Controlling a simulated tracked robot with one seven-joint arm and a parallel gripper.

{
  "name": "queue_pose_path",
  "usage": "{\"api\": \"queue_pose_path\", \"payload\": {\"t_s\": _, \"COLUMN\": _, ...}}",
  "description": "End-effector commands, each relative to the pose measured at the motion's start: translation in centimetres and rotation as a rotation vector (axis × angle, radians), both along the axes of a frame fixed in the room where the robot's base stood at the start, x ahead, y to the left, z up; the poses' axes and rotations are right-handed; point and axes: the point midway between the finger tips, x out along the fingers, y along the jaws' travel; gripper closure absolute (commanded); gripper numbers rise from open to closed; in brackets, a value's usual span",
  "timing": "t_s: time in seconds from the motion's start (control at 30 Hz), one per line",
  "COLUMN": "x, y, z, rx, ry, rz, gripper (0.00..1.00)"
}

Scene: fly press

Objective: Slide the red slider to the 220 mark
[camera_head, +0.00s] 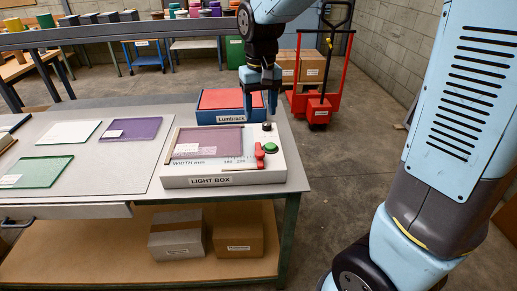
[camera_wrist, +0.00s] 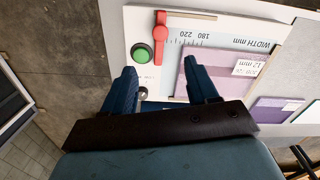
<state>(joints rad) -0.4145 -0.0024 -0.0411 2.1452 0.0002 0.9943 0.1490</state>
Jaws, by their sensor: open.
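The red slider (camera_head: 260,156) is at the right part of the white light box (camera_head: 196,182). In the wrist view the red slider (camera_wrist: 160,33) stands at the end of the printed width scale, beyond the 220 mark (camera_wrist: 186,39) on the side away from 180 (camera_wrist: 209,38). My gripper (camera_head: 260,112) is over the back right of the light box; its fingers (camera_wrist: 160,66) are open and empty. In the wrist view the slider lies ahead of the gap between the fingertips, apart from both.
A green button (camera_head: 271,147) and a dark knob (camera_head: 267,127) sit close to the slider. A purple sheet (camera_head: 208,142) lies on the light box. A blue and red Lumbrack box (camera_head: 219,116) stands just behind. Coloured sheets lie on the table to the left.

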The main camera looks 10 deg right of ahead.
Motion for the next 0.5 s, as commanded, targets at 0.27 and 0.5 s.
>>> {"api": "queue_pose_path", "payload": {"t_s": 0.27, "x": 0.1, "y": 0.2, "z": -2.6, "rx": -0.004, "ry": 0.008, "rz": 0.002, "gripper": 0.42}}
{"api": "queue_pose_path", "payload": {"t_s": 0.5, "x": 0.0, "y": 0.2, "z": -6.8, "rx": -0.003, "ry": 0.009, "rz": 0.001, "gripper": 0.42}}
